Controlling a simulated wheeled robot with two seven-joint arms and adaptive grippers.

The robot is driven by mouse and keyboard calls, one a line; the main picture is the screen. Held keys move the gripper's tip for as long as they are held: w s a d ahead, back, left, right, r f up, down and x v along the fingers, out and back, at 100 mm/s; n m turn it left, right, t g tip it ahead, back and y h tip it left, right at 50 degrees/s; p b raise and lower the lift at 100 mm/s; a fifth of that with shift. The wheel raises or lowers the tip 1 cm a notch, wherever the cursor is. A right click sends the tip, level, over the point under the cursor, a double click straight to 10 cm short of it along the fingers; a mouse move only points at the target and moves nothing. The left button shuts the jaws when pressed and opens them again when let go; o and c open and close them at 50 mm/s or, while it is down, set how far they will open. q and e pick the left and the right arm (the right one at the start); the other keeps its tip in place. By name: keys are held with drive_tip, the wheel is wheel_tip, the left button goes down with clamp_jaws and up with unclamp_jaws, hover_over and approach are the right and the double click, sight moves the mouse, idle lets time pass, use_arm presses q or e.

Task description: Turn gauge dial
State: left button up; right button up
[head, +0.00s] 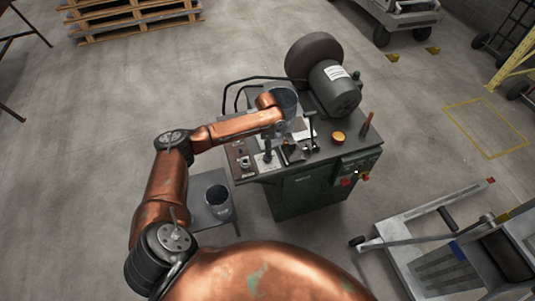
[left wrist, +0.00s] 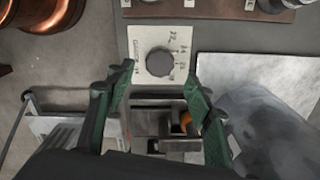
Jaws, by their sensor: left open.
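The gauge dial (left wrist: 160,62) is a dark round knob on a pale plate (left wrist: 140,38) with printed marks, seen in the left wrist view. My left gripper (left wrist: 158,76) is open, with its two green-padded fingers on either side of the view and their tips near the left and right lower sides of the dial. Nothing is between the fingers that I can see gripped, and I cannot tell whether they touch the dial. In the head view my left arm reaches over the green machine (head: 305,195). My right gripper is not in view.
A grey bucket (head: 218,200) sits on a small stand at the left. A cart (head: 420,240) stands at the lower right.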

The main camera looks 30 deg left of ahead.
use_arm(q)
wheel_tip(320, 180, up, 6)
drive_tip(key=shift+r, duration=0.25)
idle(0.5)
